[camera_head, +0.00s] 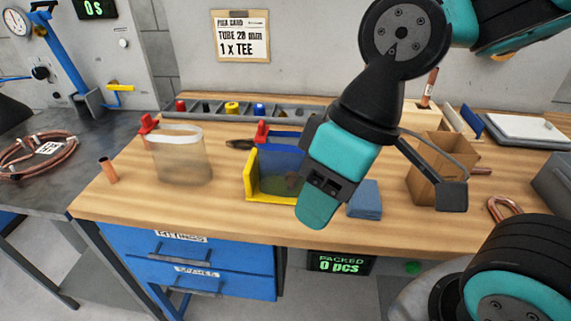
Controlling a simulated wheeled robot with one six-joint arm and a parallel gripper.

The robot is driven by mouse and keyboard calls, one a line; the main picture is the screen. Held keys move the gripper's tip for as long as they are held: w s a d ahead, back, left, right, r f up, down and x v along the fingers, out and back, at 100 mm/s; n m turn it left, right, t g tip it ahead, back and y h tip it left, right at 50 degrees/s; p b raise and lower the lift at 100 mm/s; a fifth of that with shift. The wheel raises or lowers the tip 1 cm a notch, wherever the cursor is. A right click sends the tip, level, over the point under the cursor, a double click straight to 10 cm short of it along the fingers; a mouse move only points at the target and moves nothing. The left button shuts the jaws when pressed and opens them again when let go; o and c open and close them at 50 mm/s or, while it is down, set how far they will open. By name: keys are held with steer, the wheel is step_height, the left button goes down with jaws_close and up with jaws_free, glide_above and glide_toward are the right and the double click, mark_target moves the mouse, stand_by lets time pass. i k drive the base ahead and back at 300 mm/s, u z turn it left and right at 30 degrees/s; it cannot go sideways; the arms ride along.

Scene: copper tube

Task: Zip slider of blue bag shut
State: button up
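The blue bag (284,158) stands on the wooden bench in a yellow holder (250,176). Its red zip slider (262,132) is at the upper left of the bag. A dark brownish item shows low in the bag. My gripper (317,207) points down in front of the bag's right side and hides that part of it. The gripper appears to the right of the slider and apart from it. Its fingers overlap in this view, so I cannot tell whether it is open or shut. The right end of the bag's mouth is hidden.
A clear bag (180,158) with a red slider (147,123) stands left. A parts rack (215,112) lies behind. Blue cloths (364,200) and a cardboard box (440,160) are right. A copper piece (107,170) stands near the left edge. Front left bench is clear.

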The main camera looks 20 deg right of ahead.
mark_target(262, 134)
steer(key=z, duration=0.05)
steer(key=k, duration=1.2)
steer(key=u, duration=0.95)
steer(key=i, duration=1.4)
steer(key=z, duration=0.75)
